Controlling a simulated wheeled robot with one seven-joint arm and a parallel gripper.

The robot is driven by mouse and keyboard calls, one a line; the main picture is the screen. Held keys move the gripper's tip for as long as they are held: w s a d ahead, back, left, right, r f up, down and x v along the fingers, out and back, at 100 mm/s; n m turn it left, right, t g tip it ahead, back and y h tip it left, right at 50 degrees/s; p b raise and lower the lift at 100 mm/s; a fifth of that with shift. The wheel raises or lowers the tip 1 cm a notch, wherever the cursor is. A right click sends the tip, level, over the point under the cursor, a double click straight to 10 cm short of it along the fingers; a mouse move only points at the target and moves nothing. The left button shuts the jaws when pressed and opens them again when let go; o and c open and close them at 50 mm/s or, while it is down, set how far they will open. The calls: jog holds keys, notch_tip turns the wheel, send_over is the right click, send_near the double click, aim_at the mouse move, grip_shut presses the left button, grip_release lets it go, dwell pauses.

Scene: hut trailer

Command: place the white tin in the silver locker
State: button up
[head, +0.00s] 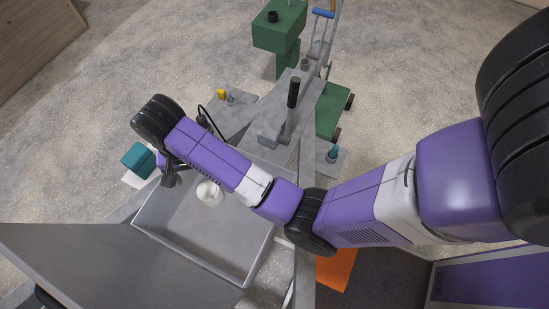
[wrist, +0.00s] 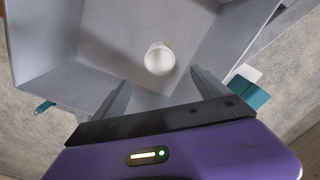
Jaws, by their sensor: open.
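The white tin (head: 209,193) stands inside a grey metal box with its lid raised, which looks like the silver locker (head: 217,246). In the wrist view the tin (wrist: 159,58) rests on the floor of the locker (wrist: 57,88), apart from the walls. My gripper (head: 170,180) is at the far left edge of the locker in the head view. In the wrist view my gripper (wrist: 158,92) has its two fingers spread, with nothing between them; the tin is beyond the fingertips.
A teal object (head: 138,158) is beside the locker's far left side. A grey trailer frame (head: 268,125) with an upright black-handled lever (head: 292,93) lies beyond it. An orange object (head: 336,268) is to the right. The grey lid (head: 100,262) fills the lower left.

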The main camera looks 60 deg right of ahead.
jog(key=s+d+f+n+t+h, duration=0.1)
jog(key=s+d+f+n+t, duration=0.2)
jog(key=s+d+f+t, duration=0.25)
jog(key=s+n+t, duration=0.2)
jog(key=s+n, duration=0.1)
jog(key=s, duration=0.5)
jog(key=s+a+r+n+t, duration=0.2)
jog(key=s+r, duration=0.5)
jog(key=r, duration=0.4)
jog(key=s+a+r+n+t+y, duration=0.1)
jog(key=s+r+t, duration=0.4)
jog(key=r, duration=0.6)
jog(key=s+a+n, duration=0.1)
jog(key=s+a, duration=0.1)
jog(key=shift+s+a, duration=0.3)
jog(key=shift+f, duration=0.1)
